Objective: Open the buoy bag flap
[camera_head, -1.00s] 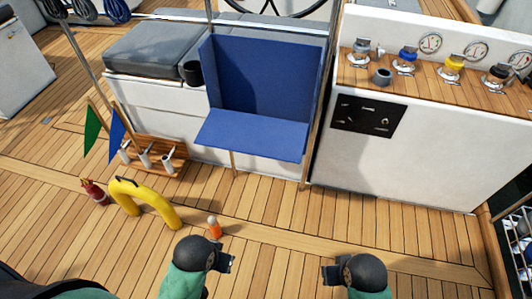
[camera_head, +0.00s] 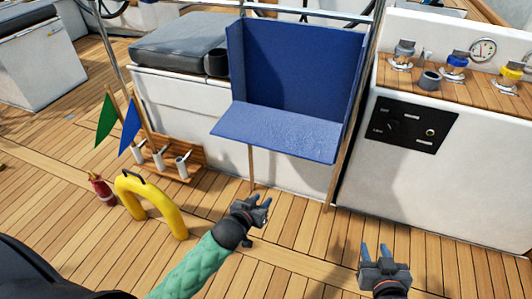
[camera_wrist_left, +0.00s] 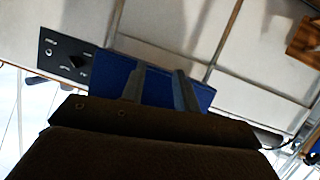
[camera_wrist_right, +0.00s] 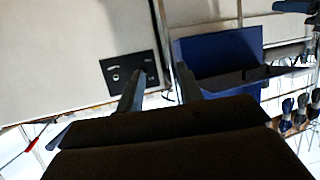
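The blue buoy bag (camera_head: 300,75) is in the upper middle of the head view, between the grey cushion and the white console. Its upright back and side panels show, and a blue flap (camera_head: 275,130) juts out roughly level from its lower front. My left gripper (camera_head: 260,203) is open and empty, below the flap and nearer to me. My right gripper (camera_head: 375,250) is open and empty, lower and to the right of the bag. The bag also shows beyond the fingers in the left wrist view (camera_wrist_left: 155,90) and the right wrist view (camera_wrist_right: 220,50). Neither gripper touches it.
A metal pole (camera_head: 350,110) stands at the bag's right edge. The white console (camera_head: 440,190) is to the right. The deck in front is mostly clear.

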